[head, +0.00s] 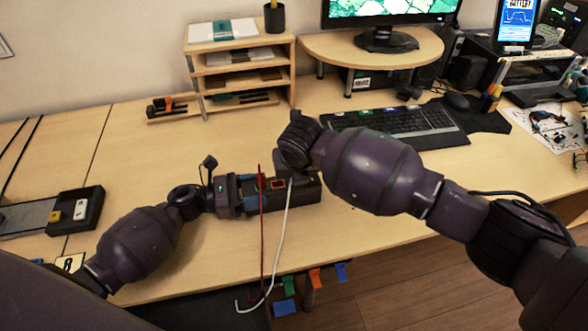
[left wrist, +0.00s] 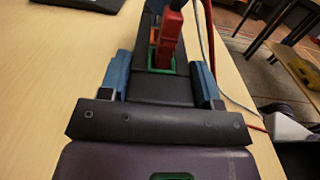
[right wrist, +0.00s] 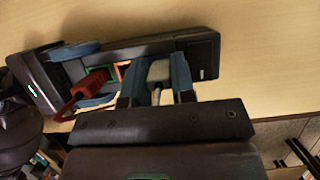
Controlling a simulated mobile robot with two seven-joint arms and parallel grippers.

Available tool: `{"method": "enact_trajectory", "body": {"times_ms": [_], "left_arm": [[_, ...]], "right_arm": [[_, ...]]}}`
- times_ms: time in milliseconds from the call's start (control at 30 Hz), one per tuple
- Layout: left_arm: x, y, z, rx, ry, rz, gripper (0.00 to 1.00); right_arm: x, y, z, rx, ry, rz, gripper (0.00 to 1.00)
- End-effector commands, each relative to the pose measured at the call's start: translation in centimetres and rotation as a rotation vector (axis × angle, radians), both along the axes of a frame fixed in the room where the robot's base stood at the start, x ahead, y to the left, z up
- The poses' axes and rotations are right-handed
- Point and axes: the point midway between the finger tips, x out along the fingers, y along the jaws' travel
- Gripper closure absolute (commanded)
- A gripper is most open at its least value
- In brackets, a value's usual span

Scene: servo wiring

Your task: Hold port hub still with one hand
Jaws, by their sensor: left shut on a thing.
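The port hub (head: 309,189) is a long black block lying on the table near its front edge. My left gripper (head: 243,191) is shut across the hub's left end; its blue fingers flank the hub (left wrist: 162,88) in the left wrist view. A red plug (left wrist: 170,40) stands in the hub's green-rimmed port. The orange-rimmed port (head: 278,184) beside it looks empty. My right gripper (right wrist: 158,75) is over the hub with its blue fingers closed on a white plug (right wrist: 158,69). Whether the white plug is seated in a port cannot be told.
A red cable (head: 261,230) and a white cable (head: 281,235) hang over the table's front edge. A keyboard (head: 390,132) lies behind my right arm. A wooden shelf (head: 243,62) stands at the back. A black tray (head: 83,212) is at the left; the table between is clear.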

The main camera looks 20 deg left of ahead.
Motion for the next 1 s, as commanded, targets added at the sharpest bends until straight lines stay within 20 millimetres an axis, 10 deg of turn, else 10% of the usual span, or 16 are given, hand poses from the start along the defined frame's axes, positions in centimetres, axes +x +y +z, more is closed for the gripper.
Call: {"method": "enact_trajectory", "body": {"times_ms": [133,167,300,1000], "left_arm": [[0.02,0.01,0.03,0.001,-0.001,0.0,0.65],[0.02,0.01,0.03,0.001,-0.001,0.0,0.65],[0.02,0.02,0.03,0.001,-0.001,0.0,0.65],[0.0,0.01,0.01,0.0,0.0,0.0,0.65]], "right_arm": [[-0.01,0.0,0.02,0.0,0.0,0.0,0.99],[-0.01,0.0,0.02,0.0,0.0,0.0,0.8],[-0.01,0.0,0.02,0.0,0.0,0.0,1.0],[0.0,0.01,0.89,0.001,-0.001,0.0,1.0]]}}
